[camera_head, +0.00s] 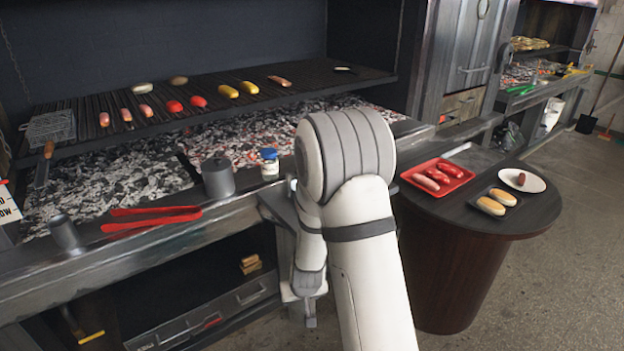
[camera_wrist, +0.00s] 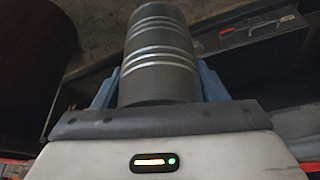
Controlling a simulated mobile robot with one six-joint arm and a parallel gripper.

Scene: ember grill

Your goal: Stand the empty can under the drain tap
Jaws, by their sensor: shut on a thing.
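A grey ribbed metal can (camera_wrist: 158,55) fills the upper middle of the wrist view. My gripper (camera_wrist: 158,88) is shut on it, with a blue finger on each side of the can. The can's far end points away from my palm. In the head view my own arm covers most of the gripper and I cannot make out the can there. I cannot identify the drain tap in either view; my arm hides part of the grill front.
The grill's front ledge (camera_head: 120,262) holds red tongs (camera_head: 150,218), a grey lidded pot (camera_head: 217,178), a grey cup (camera_head: 66,233) and a small jar (camera_head: 269,164). A round-ended table (camera_head: 530,222) with food stands at right. Open floor (camera_head: 570,290) lies beyond it.

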